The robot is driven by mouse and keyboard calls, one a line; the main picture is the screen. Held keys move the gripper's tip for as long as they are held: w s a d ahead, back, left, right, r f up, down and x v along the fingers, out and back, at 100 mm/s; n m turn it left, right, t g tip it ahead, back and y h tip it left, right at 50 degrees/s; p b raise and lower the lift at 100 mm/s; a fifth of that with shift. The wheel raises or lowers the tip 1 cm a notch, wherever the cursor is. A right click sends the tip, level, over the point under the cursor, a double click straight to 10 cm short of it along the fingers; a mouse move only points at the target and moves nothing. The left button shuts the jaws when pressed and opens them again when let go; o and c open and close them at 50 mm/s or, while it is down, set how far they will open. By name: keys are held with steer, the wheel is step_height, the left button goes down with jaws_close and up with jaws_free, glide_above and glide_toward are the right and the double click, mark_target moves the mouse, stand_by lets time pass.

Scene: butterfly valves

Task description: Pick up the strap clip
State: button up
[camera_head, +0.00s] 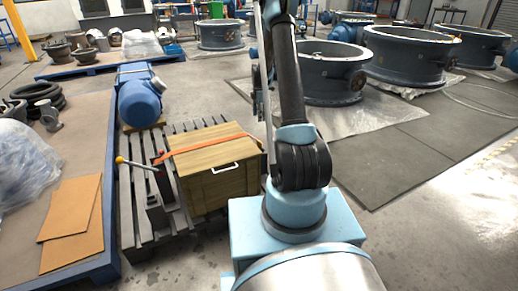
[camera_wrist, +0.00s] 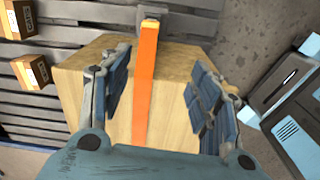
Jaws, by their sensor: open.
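The wooden crate (camera_head: 215,165) with a white handle stands on the slatted pallet. An orange strap (camera_head: 205,146) lies across its top. In the wrist view the strap (camera_wrist: 146,85) runs straight down the picture between the fingers of my gripper (camera_wrist: 155,80). My gripper is open, with one finger on each side of the strap and nothing visibly held. A small dark grey piece (camera_wrist: 152,14) shows at the strap's far end, by the crate edge; I cannot tell whether it is the strap clip. My gripper cannot be made out in the head view.
Small cardboard boxes (camera_wrist: 33,70) lie on slats at the left of the wrist view. A lever with a yellow knob (camera_head: 120,160) sticks out left of the crate. A blue motor (camera_head: 140,98) stands behind. Large grey valve rings (camera_head: 412,58) fill the back right.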

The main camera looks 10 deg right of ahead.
steer(key=n, duration=0.1)
glide_above(259, 142)
step_height(259, 142, down, 5)
step_height(259, 142, down, 17)
steer(key=shift+d+r, duration=0.1)
steer(key=shift+d, duration=0.05)
steer(key=c, duration=1.3)
